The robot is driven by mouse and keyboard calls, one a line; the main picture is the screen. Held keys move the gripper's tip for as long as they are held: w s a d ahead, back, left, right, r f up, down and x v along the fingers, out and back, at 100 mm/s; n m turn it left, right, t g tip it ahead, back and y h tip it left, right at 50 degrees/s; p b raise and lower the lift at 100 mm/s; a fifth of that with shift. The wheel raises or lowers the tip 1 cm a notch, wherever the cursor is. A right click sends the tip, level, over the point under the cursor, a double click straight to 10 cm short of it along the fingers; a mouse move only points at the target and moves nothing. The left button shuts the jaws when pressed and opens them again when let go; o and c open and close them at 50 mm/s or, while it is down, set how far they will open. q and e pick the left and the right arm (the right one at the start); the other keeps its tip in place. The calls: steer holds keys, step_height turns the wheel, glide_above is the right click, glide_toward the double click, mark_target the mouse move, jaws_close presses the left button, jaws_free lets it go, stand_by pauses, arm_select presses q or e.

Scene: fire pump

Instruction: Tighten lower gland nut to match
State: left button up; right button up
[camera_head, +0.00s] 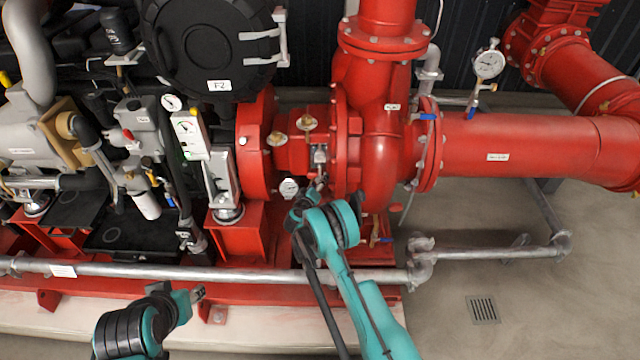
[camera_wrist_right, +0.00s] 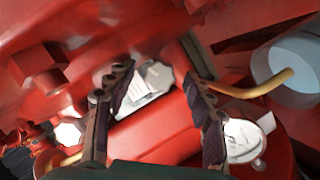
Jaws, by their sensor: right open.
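My right gripper (camera_head: 314,188) reaches up to the red pump housing, just below a small silver fitting (camera_head: 319,155) at the shaft gap. In the right wrist view the two dark fingers of my right gripper (camera_wrist_right: 158,95) are apart. A silver, faceted metal piece (camera_wrist_right: 153,80) shows between and beyond them, not visibly gripped. It looks like a gland nut, but I cannot tell whether it is the lower one. My left gripper (camera_head: 197,294) is low at the left, away from the pump, and its fingers are too small to judge.
The red pump casing (camera_head: 381,165) stands close by my right gripper. A grey horizontal pipe (camera_head: 250,271) runs in front. In the wrist view, a red bolt head (camera_wrist_right: 42,66), a yellow rod (camera_wrist_right: 255,88) and a round white disc (camera_wrist_right: 243,139) surround the fingers.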

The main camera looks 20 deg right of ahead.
steer(key=shift+x, duration=0.85)
steer(key=c, duration=1.2)
steer(key=shift+r+m, duration=0.1)
steer(key=shift+m, duration=0.3)
steer(key=shift+m+y, duration=0.7)
steer(key=shift+d+m+y, duration=0.1)
steer(key=shift+m+y, duration=0.9)
steer(key=shift+m, duration=0.5)
